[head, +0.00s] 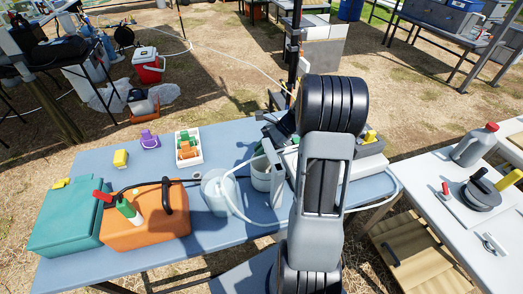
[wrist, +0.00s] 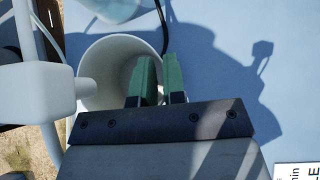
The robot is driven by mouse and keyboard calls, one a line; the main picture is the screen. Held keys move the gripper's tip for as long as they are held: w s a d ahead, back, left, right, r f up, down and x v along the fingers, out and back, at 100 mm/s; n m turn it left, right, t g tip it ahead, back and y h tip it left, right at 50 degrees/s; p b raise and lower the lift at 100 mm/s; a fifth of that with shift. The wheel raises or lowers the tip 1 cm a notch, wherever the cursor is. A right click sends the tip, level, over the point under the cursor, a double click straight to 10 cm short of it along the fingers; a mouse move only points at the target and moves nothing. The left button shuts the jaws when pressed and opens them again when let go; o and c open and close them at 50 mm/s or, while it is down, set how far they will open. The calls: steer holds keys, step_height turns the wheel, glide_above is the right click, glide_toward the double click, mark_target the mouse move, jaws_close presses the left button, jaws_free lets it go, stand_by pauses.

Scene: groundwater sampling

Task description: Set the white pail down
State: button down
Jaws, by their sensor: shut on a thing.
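The white pail (wrist: 95,60) is under my gripper in the wrist view, with its round mouth facing the camera. My gripper (wrist: 160,72) has one green finger inside the pail's mouth and the other outside, pinching the wall between them. In the head view a pale pail (head: 260,177) stands out beside my arm, partly hidden, over the blue table (head: 110,263). I cannot tell whether its base touches the table. My fingertips are not clear in the head view.
A translucent bucket (head: 216,193) with a tube stands to the pail's left, near an orange case (head: 150,232) and a teal case (head: 68,225). A white fixture (wrist: 40,92) with a spout is close to the pail.

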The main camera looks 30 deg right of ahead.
steer(key=shift+f, duration=0.15)
steer(key=c, duration=1.2)
jaws_free()
steer(key=p+v, duration=0.1)
steer(key=v, duration=1.1)
